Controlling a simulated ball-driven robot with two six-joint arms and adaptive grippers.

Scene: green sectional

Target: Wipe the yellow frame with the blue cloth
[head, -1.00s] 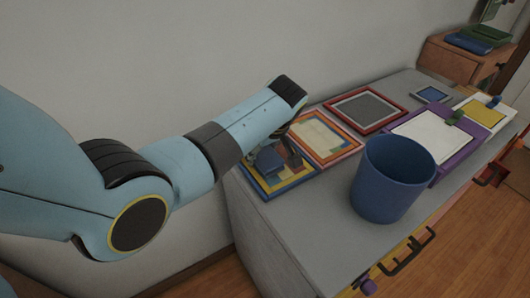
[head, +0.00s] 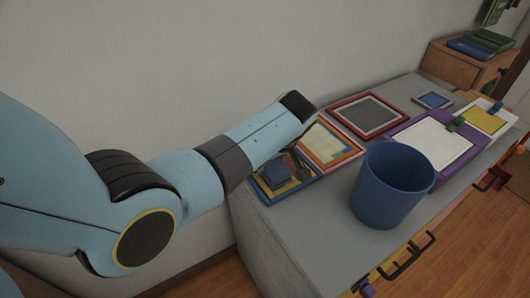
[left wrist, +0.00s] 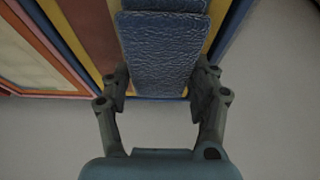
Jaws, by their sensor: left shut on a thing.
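A frame with yellow and blue edging (head: 312,179) lies flat at the left end of the grey dresser top. My left gripper (head: 292,166) is over it, partly hidden behind my own forearm. The blue cloth (head: 278,173) is a small dark blue pad at the gripper, low over the frame. In the left wrist view, the two fingers (left wrist: 160,92) are shut on the textured blue cloth (left wrist: 160,48). The cloth covers part of the yellow-edged frame (left wrist: 218,25); whether it presses on it is hard to tell. My right gripper is out of view.
A blue bucket (head: 393,185) stands at the front of the dresser top (head: 290,228). An orange-edged frame (head: 335,150), a red frame (head: 366,114) and a purple frame (head: 437,140) lie further right. The wall (head: 200,60) runs close behind.

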